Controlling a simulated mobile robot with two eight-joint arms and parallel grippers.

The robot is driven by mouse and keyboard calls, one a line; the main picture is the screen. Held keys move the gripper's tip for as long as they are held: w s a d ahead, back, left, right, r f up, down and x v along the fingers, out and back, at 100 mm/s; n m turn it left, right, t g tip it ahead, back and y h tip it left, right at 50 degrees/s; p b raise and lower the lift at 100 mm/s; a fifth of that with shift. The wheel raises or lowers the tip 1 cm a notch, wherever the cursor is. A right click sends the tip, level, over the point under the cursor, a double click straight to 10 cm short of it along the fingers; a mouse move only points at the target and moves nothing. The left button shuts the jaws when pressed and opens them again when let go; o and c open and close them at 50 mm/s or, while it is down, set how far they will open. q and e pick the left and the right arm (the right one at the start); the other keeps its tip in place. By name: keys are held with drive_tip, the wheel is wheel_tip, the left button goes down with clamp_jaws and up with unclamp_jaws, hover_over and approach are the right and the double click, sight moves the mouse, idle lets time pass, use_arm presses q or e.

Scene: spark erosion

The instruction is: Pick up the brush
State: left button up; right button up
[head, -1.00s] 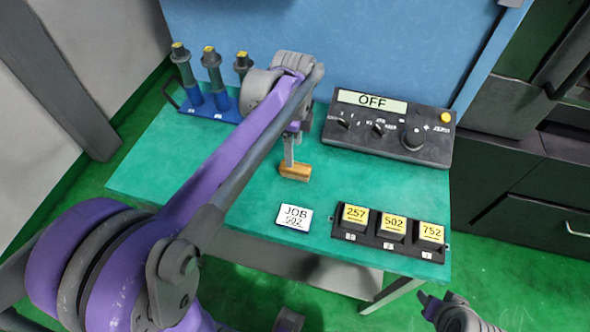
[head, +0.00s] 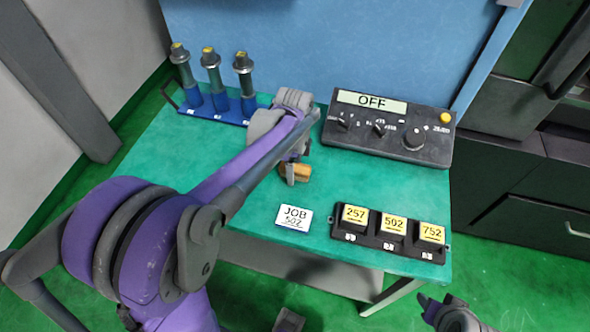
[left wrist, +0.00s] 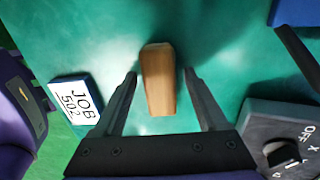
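The brush shows as a tan wooden block (head: 301,172) on the green table, left of the control box. In the left wrist view the brush (left wrist: 158,80) lies between the two dark fingers, with a gap on each side. My left gripper (left wrist: 160,76) is open around it, pointing down. In the head view the left gripper (head: 290,172) is low at the brush and hides part of it; the brush's underside is hidden. My right gripper (head: 437,303) is at the bottom right, off the table; its finger opening is unclear.
A control box (head: 390,126) reading OFF stands at the back right. A JOB 502 card (head: 294,219) and a tray (head: 388,247) with blocks 257, 502 and 752 lie in front. A blue rack (head: 222,117) holds three upright tools at the back left.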

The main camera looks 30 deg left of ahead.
use_arm(q)
clamp_jaws()
wheel_tip(320, 180, up, 10)
drive_tip(key=shift+r+p, duration=0.1)
drive_tip(key=shift+p, duration=0.3)
drive_tip(key=shift+c, duration=2.2)
unclamp_jaws()
clamp_jaws()
drive_tip(key=shift+s, duration=0.1)
